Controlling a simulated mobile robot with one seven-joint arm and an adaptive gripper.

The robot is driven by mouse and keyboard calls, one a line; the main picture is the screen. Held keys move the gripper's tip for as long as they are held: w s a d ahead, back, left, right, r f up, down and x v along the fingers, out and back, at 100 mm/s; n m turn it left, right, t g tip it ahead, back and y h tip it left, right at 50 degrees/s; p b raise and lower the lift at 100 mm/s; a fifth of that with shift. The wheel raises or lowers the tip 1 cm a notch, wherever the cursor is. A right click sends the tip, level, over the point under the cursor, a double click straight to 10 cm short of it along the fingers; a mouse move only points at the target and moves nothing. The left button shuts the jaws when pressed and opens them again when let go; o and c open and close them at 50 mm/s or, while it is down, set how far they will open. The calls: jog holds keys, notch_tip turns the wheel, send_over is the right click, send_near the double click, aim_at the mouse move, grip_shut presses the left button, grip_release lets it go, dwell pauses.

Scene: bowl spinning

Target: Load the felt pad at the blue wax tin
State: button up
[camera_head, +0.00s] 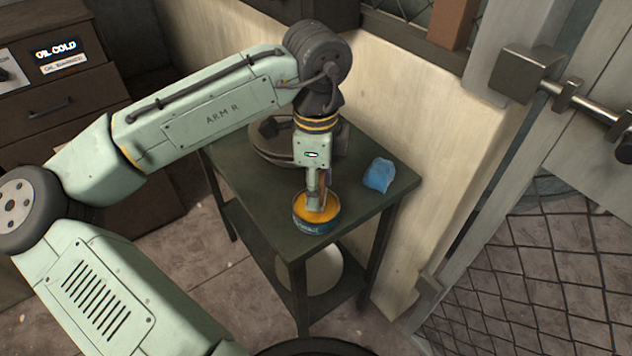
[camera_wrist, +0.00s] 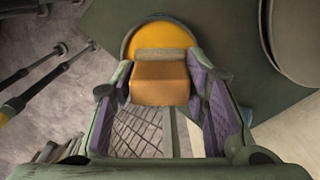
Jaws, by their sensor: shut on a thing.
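The blue wax tin (camera_head: 316,217) stands open near the front corner of the dark table, with orange-yellow wax showing inside. My gripper (camera_head: 316,200) points down over the tin, its tips at the wax. In the wrist view my gripper (camera_wrist: 163,92) is shut on the felt pad (camera_wrist: 160,82), a tan-orange block between the purple-lined fingers. The pad's far end overlaps the yellow wax of the tin (camera_wrist: 163,36). Whether the pad presses into the wax or hovers just above it, I cannot tell. In the head view the pad is mostly hidden by my fingers.
A crumpled blue cloth (camera_head: 379,174) lies on the table (camera_head: 252,207) to the right of the tin. A round metal object (camera_head: 272,143) stands behind my wrist, partly hidden. A pale round thing (camera_head: 312,270) sits on the lower shelf. A wall closes the back.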

jog(key=shift+f, duration=0.45)
dwell(1.6)
notch_tip(320, 180, up, 5)
jog(key=p, duration=0.5)
jog(key=shift+r, duration=1.05)
jog(key=shift+s, duration=0.1)
